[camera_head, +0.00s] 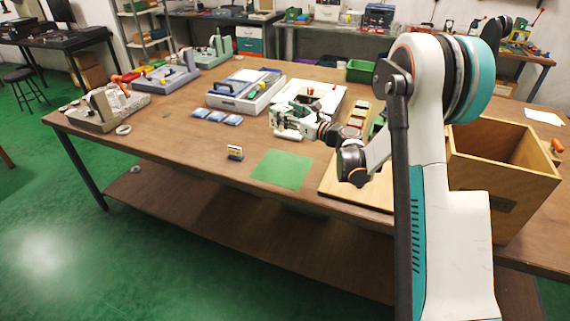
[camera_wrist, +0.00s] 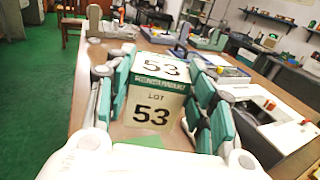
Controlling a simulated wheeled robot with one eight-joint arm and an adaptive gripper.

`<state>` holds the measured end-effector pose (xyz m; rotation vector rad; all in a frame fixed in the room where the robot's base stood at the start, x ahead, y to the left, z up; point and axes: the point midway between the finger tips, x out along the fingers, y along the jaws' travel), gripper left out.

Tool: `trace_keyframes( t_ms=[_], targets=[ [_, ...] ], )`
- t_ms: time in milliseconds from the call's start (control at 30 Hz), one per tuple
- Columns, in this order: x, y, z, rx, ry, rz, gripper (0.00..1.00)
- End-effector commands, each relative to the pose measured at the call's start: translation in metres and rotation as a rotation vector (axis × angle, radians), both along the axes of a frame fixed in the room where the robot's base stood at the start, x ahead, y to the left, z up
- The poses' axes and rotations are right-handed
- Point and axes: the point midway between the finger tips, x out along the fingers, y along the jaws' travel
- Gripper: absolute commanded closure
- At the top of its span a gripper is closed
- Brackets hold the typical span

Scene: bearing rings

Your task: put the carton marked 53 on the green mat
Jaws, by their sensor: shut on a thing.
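The carton marked 53 (camera_wrist: 152,105) is a pale box with a dark green band. Its number shows on its top and on the side facing the wrist camera. My gripper (camera_wrist: 160,100) is shut on it, with teal finger pads on its left and right sides. In the head view my gripper (camera_head: 284,122) is over the table, behind the green mat (camera_head: 283,169); I cannot clearly make out the carton there. The mat looks bare. Part of it shows low in the wrist view (camera_wrist: 88,140). I cannot tell the carton's height above the table.
Several blue packets (camera_head: 216,117) lie farther back. A wooden board (camera_head: 345,190) is right of the mat, with a large wooden bin (camera_head: 505,165) beyond. A grey tray (camera_head: 245,92) stands behind.

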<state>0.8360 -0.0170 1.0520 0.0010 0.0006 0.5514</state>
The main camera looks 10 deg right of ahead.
Motion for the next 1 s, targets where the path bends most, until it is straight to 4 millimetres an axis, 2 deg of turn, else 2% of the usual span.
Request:
trace_keyframes(
  t_ms=[100,500,633,867,1000],
  targets=[
    [0.0,0.0,-0.03,0.001,0.0,-0.001,0.96],
    [0.0,0.0,-0.118,0.001,0.0,-0.003,0.96],
    [0.0,0.0,-0.135,0.001,0.0,-0.003,0.96],
    [0.0,0.0,-0.146,0.001,0.0,-0.003,0.96],
    [0.0,0.0,-0.164,0.001,0.0,-0.003,0.96]
  ],
)
